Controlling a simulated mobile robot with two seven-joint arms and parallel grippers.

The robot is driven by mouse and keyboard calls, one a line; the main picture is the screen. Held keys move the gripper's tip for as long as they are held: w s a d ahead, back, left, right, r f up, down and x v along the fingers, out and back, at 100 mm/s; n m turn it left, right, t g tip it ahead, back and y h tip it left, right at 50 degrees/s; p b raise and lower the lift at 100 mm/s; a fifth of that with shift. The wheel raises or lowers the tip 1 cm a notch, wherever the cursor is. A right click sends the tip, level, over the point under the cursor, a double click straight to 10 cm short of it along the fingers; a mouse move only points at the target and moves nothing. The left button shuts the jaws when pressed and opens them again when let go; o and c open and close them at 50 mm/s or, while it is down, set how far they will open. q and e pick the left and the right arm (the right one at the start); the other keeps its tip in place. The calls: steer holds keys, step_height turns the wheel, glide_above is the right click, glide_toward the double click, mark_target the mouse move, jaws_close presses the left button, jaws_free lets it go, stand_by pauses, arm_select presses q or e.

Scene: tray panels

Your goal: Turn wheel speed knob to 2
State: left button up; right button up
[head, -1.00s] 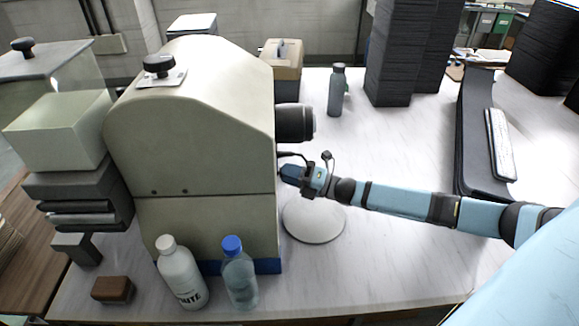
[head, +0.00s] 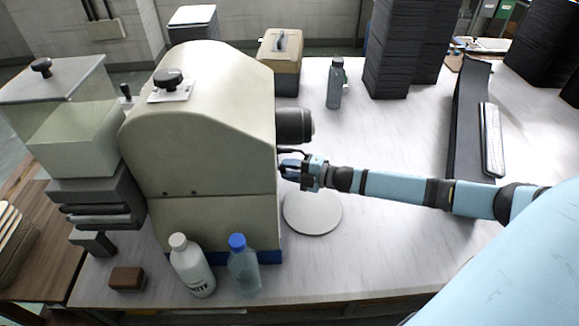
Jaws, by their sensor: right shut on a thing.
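A cream machine (head: 205,120) with a rounded top stands on the white table. My right gripper (head: 284,167) is shut at the machine's right face, below a black cylinder (head: 294,125) that sticks out there. It is shut on a small part at that face, taken to be the wheel speed knob; the fingers and the viewing angle hide the part and any numbers. Another black knob (head: 168,78) sits on a white plate on top of the machine, with no gripper near it. My left gripper is not in view.
A round pale disc (head: 312,213) lies below my right gripper. A white bottle (head: 192,268) and a blue-capped bottle (head: 243,268) stand at the machine's front. A grey bottle (head: 334,88) and black stacks (head: 395,55) stand behind. The table's right front is clear.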

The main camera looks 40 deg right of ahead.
stand_by(0.4)
steer(key=o, duration=0.9)
steer(key=shift+o, duration=0.2)
steer(key=v, duration=1.3)
steer(key=shift+s+d+b, duration=0.3)
steer(key=shift+b, duration=0.05)
steer(key=shift+a+r, duration=0.1)
steer(key=shift+a, duration=0.05)
